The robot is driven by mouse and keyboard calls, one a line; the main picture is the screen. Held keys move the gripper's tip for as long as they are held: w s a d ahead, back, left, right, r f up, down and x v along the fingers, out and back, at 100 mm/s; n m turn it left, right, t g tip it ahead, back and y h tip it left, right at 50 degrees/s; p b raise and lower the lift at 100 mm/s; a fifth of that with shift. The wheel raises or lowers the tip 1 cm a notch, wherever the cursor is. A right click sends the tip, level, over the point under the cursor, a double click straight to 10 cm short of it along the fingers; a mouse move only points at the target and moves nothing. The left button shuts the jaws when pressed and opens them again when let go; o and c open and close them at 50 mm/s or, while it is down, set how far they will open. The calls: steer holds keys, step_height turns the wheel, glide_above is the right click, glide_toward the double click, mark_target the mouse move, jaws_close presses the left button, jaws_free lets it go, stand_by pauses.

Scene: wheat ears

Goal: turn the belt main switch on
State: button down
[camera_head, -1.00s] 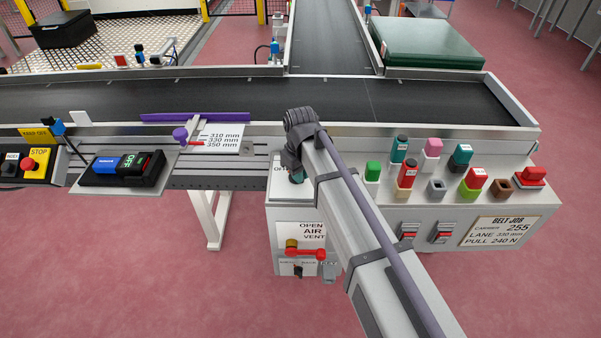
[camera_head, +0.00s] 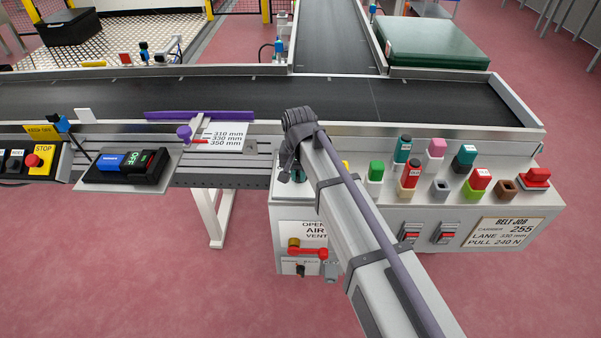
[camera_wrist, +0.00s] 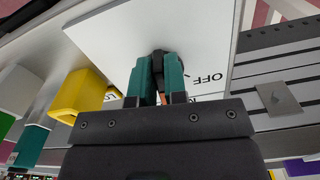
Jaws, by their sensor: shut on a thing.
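The belt main switch shows in the wrist view as a black knob (camera_wrist: 158,62) on a white plate (camera_wrist: 115,35). OFF is printed on the plate beside it; another label is mostly hidden. My gripper (camera_wrist: 159,76) has its two teal fingers shut on the knob, one on each side. In the head view the white plate (camera_head: 284,208) is on the left end of the grey control box. There my wrist and arm cover the knob and the fingertips, so the knob's pointing direction is unclear.
A yellow block (camera_wrist: 80,95) stands close beside my gripper. Several coloured blocks and a red switch (camera_head: 536,178) stand on the box to the right. A red-handled air valve (camera_head: 307,250) is on the box front. The black conveyor belt (camera_head: 230,98) runs behind.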

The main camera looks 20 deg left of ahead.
steer(key=m, duration=0.3)
steer(key=shift+a+m, duration=0.25)
steer(key=shift+m, duration=0.05)
steer(key=shift+w+a+m, duration=0.1)
steer(key=shift+a+m, duration=0.05)
steer(key=shift+m, duration=0.8)
steer(key=shift+a+m, duration=0.1)
steer(key=shift+m, duration=0.85)
steer(key=c, duration=1.2)
jaws_free()
steer(key=shift+o, duration=0.2)
step_height(320, 180, up, 11)
steer(key=p, duration=1)
steer(key=shift+p, duration=0.4)
steer(key=shift+f, duration=0.1)
